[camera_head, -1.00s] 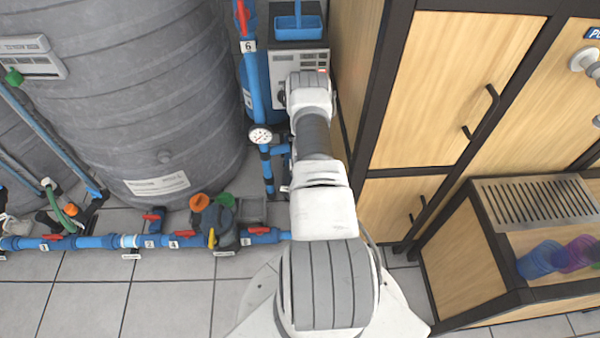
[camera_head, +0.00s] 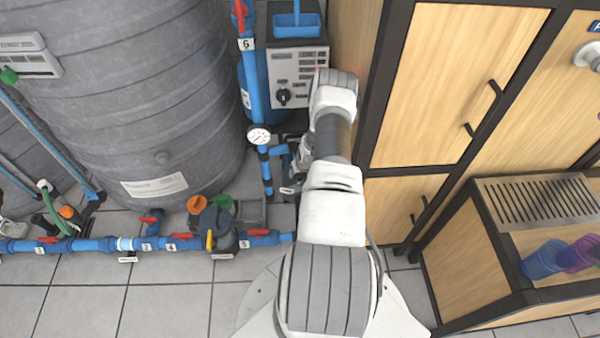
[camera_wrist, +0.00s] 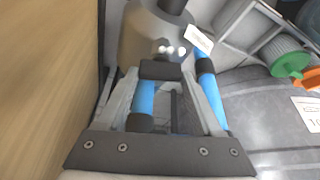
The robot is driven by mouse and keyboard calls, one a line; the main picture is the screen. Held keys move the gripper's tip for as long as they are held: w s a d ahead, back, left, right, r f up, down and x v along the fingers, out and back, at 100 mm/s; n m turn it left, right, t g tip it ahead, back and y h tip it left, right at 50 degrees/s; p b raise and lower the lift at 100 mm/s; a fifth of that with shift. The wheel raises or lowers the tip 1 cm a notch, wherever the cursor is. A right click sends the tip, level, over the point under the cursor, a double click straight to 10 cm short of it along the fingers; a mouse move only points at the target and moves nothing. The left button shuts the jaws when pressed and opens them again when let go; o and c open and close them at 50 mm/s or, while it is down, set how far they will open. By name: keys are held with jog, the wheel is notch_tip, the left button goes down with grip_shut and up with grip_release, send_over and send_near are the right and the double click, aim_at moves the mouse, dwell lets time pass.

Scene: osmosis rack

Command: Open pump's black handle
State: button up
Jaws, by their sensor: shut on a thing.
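In the wrist view, a short black handle (camera_wrist: 161,70) lies crosswise between my gripper's fingertips (camera_wrist: 160,76). My gripper is shut on it, one finger at each end. A rounded grey metal body (camera_wrist: 152,38), which looks like the pump, is right behind it, with a dark stub on top. Blue pipes (camera_wrist: 207,88) run beside and behind the fingers. In the head view my arm hides most of the pump and the handle. Only a part of my gripper's side shows left of the wrist, so the grip itself cannot be seen there.
A control box (camera_head: 297,78) with a black knob stands behind my arm. A pressure gauge (camera_head: 259,137) and a blue vertical pipe (camera_head: 252,70) are to the left. A large grey tank (camera_head: 150,90) fills the left. A wooden cabinet (camera_head: 425,90) stands close on the right.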

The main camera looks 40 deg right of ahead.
jog(key=o, duration=1.4)
jog(key=shift+c, duration=0.2)
jog(key=p+v, duration=1.4)
jog(key=v, duration=0.3)
jog(key=shift+r, duration=0.2)
